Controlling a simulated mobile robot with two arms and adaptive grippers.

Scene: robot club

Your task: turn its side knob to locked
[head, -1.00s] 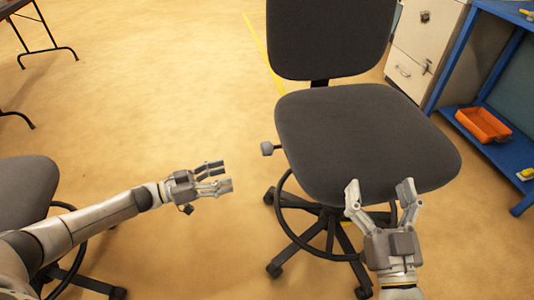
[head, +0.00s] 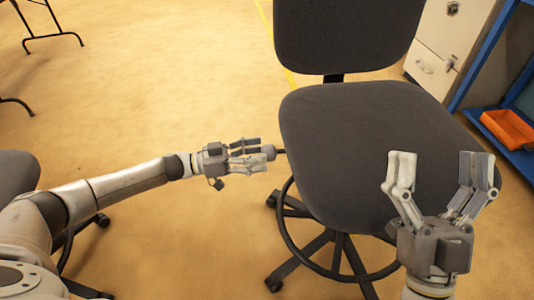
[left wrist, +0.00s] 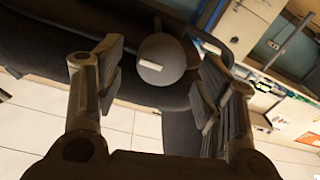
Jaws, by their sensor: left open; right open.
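The office chair has a dark grey seat (head: 370,150) and backrest (head: 345,35). Its side knob (head: 269,152) sticks out to the left of the seat on a short stem. In the left wrist view the round grey knob (left wrist: 162,60) with a pale mark lies between the open fingers. My left gripper (head: 254,153) is open with its fingertips at the knob. The fingers partly hide the knob in the head view, and contact cannot be told. My right gripper (head: 440,172) is open and empty in front of the seat's right part.
A blue shelf holds an orange bin (head: 510,128) at the right, beside a pale cabinet (head: 440,50). Part of another chair (head: 15,180) is at the left edge. The floor (head: 160,90) between is clear.

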